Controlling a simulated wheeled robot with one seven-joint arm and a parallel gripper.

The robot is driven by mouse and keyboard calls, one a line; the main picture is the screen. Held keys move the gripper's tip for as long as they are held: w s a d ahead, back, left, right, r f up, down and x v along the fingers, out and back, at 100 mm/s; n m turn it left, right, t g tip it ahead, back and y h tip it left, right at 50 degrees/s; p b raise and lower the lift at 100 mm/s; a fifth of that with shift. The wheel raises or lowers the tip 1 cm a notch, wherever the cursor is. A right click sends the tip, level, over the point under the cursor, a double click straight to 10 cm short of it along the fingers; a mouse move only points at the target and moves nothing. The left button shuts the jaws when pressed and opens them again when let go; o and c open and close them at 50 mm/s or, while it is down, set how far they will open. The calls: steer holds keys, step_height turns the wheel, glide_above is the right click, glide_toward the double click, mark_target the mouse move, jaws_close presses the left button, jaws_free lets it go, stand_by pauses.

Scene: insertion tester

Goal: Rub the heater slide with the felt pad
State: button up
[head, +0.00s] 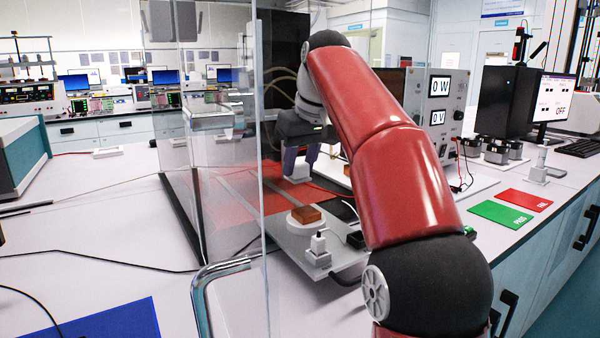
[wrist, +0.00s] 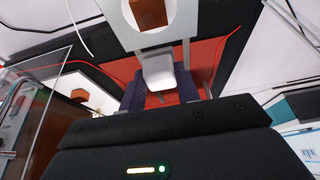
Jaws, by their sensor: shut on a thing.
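My gripper (head: 300,160) is inside the glass enclosure, pointing down over the red mat (head: 322,190). It is shut on a white block with rounded edges (head: 299,174), which looks like the felt pad. In the wrist view the white block (wrist: 158,73) sits between the dark fingers of my gripper (wrist: 160,84). A brown block (head: 306,214) rests on a round white seat on a light grey plate (head: 290,235); it also shows in the wrist view (wrist: 149,12). I cannot tell which part is the heater slide. Whether the white block touches the surface below is unclear.
A clear glass panel (head: 228,160) stands left of my arm. A small grey fitting with a plug (head: 318,248) sits near the plate's front. Green (head: 500,214) and red (head: 525,200) cards lie at right, before a meter box (head: 438,110). Cables cross the bench at left.

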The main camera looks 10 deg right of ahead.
steer(key=shift+r, duration=0.2)
steer(key=shift+r, duration=1.45)
